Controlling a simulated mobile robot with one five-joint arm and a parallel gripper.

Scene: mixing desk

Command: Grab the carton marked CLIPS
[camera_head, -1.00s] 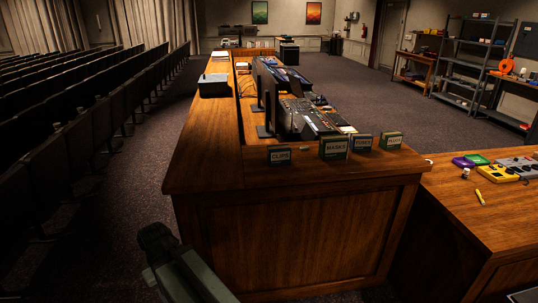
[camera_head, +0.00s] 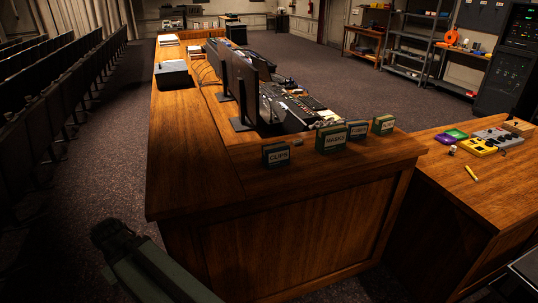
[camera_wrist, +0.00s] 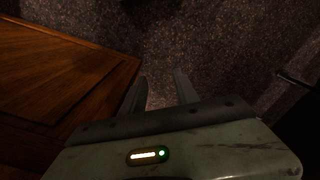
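The carton marked CLIPS (camera_head: 276,154) is a small dark box with a pale label. It stands upright near the front edge of the wooden desk (camera_head: 190,130), leftmost in a row of similar cartons. My gripper shows in the wrist view (camera_wrist: 160,88) with two fingers apart and only dark carpet between them. It is beside the desk's wooden side and holds nothing. In the head view my arm is at the lower left, in front of the desk and well short of the carton. The carton is not in the wrist view.
The MASKS carton (camera_head: 331,138) and two more cartons (camera_head: 358,130) (camera_head: 383,124) stand to the right of CLIPS. Monitors (camera_head: 240,90) and a mixing console (camera_head: 290,105) are behind. A side table (camera_head: 450,200) at right holds a yellow device (camera_head: 478,147).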

